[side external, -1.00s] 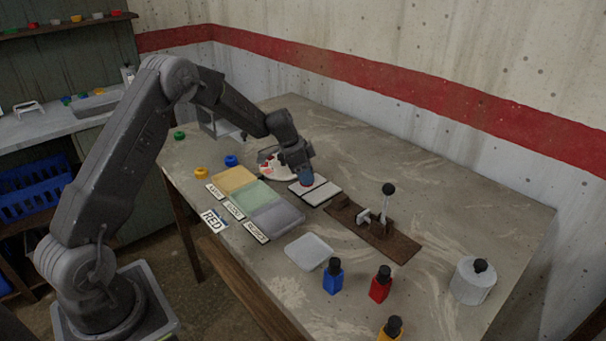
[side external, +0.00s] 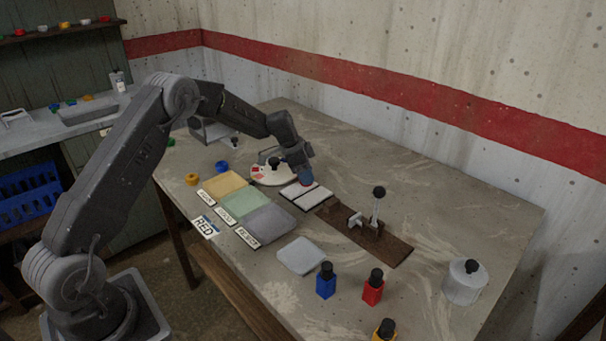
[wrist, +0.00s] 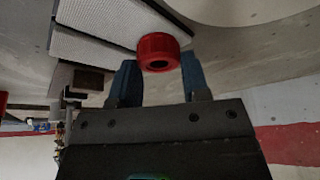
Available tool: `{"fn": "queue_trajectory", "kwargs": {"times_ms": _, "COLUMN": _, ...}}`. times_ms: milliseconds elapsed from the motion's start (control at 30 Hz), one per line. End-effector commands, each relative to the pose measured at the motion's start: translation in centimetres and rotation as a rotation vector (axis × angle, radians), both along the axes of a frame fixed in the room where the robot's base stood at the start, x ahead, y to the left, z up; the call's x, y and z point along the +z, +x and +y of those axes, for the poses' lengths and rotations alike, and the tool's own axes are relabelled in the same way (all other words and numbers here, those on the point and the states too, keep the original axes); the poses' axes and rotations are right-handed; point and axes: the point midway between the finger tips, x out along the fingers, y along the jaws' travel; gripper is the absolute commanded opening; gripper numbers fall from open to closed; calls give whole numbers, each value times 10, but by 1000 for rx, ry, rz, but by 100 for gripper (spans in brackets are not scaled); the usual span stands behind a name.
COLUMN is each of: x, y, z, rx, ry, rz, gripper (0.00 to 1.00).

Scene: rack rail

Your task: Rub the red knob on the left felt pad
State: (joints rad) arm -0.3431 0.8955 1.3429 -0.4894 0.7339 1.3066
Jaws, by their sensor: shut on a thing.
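My gripper (side external: 306,182) is low over the pair of pale felt pads on the table. In the wrist view its blue fingertips (wrist: 158,72) are shut on the red knob (wrist: 158,46), a short ribbed cylinder with a dark hole in its end. The left felt pad (side external: 293,188) and the right felt pad (side external: 316,198) lie side by side in dark frames. A pale pad (wrist: 110,17) shows behind the knob in the wrist view. I cannot tell whether the knob touches it. The knob is hidden in the side view.
A white round plate (side external: 262,180) with a black knob lies left of the pads. A brown board (side external: 395,246) with an upright lever stands right. Yellow, green and grey trays (side external: 268,223) lie in front. Several bottles (side external: 373,291) stand near the front edge.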

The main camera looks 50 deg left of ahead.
Motion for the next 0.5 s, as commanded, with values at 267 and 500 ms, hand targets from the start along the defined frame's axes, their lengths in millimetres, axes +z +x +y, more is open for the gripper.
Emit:
{"fn": "queue_trajectory", "kwargs": {"times_ms": 267, "x": -1, "y": -11, "z": 0, "rx": 0, "ry": -1, "rz": 3, "gripper": 0}}
{"fn": "queue_trajectory", "kwargs": {"times_ms": 500, "x": -2, "y": -17, "z": 0, "rx": 0, "ry": -1, "rz": 4, "gripper": 0}}
